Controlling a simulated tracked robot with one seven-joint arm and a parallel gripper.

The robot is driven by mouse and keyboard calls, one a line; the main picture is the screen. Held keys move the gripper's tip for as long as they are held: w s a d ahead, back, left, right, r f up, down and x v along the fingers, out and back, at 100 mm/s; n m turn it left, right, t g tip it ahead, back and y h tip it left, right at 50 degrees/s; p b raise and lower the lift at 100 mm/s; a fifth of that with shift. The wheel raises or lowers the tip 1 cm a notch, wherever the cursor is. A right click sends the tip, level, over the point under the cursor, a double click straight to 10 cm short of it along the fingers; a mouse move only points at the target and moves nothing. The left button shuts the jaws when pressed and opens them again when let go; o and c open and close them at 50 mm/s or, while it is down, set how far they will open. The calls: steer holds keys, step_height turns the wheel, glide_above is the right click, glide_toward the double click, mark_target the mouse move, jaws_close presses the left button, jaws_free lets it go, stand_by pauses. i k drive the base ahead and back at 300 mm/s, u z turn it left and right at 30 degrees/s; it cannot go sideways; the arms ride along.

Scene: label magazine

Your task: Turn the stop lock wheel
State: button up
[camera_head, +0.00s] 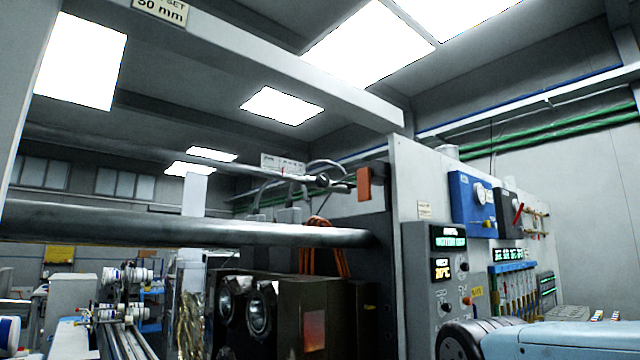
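No wheel clearly marked as the stop lock wheel can be made out. A small dark round knob (322,180) sits at the end of a thin rod, just right of a white scale plate (283,163); I cannot tell whether it is the wheel. A sign reading "50 mm" (160,11) is fixed to the upper beam at top left. My gripper is not in view. A pale blue link with a dark joint, which looks like part of my arm, shows at the bottom right.
A thick steel bar (180,226) crosses the left half to the machine's dark side plate. A grey control panel (440,275) with lit displays and a blue box (470,204) are on the right. A dark housing with two round lamps (243,306) sits below the bar.

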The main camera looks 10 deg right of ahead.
mark_target(322, 181)
steer(key=u, duration=1.2)
steer(key=i, duration=0.15)
steer(key=z, duration=3.3)
steer(key=k, duration=0.8)
steer(key=u, duration=1.2)
steer(key=i, duration=0.95)
steer(key=u, duration=0.15)
